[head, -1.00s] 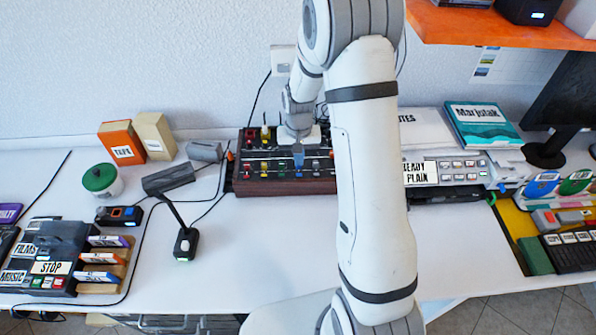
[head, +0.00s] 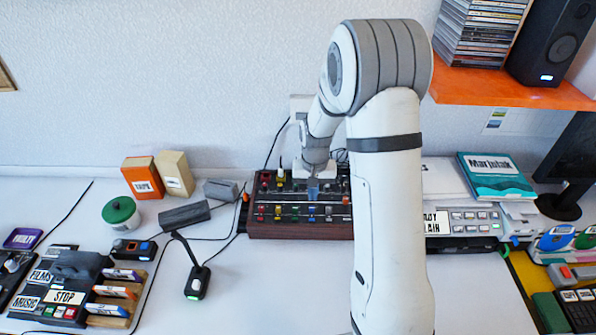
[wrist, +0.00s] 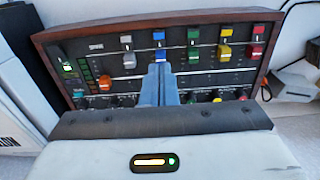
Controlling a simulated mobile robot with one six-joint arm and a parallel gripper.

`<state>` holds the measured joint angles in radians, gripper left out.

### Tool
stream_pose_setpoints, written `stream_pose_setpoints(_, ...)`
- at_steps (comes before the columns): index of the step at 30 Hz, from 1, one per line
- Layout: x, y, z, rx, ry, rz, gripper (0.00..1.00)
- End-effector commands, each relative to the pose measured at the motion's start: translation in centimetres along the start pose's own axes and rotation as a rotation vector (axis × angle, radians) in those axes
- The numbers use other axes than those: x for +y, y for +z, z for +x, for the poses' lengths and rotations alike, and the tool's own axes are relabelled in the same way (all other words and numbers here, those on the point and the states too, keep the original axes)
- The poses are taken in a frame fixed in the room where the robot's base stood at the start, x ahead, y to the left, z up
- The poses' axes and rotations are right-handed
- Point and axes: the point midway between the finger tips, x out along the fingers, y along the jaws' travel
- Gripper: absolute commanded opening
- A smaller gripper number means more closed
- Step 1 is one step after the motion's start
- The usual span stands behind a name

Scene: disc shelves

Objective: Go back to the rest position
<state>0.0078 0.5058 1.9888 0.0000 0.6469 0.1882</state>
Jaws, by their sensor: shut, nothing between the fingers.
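My gripper (head: 313,188) is over the mixer panel (head: 300,231), a dark box with wooden sides and coloured slider caps, at the back middle of the desk. In the wrist view my gripper (wrist: 159,72) shows two blue-grey fingers closed together, with nothing between them. The fingertips are just below the blue slider cap (wrist: 159,57); I cannot tell whether they touch it. Green (wrist: 194,52), yellow (wrist: 225,50) and red (wrist: 257,50) caps are to its right, and grey (wrist: 129,60) to its left.
An orange shelf (head: 500,88) with discs (head: 479,35) and a speaker (head: 550,42) hangs at the right, near my arm. Bare desk lies in front of the mixer.

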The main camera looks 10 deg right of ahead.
Motion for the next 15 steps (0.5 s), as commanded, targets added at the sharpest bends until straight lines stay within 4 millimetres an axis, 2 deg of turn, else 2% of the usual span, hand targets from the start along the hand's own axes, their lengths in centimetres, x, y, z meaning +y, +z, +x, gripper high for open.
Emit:
stream_pose_setpoints(5, 0.0, 0.1, -0.4, 0.003, -0.001, -0.002, 0.0)
stream_pose_setpoints(8, 0.1, 0.7, -2.0, 0.018, -0.003, -0.01, 0.0)
stream_pose_setpoints(11, 0.4, 2.1, -5.1, 0.044, -0.008, -0.025, 0.0)
stream_pose_setpoints(15, 1.0, 5.2, -9.8, 0.087, -0.014, -0.054, 0.0)
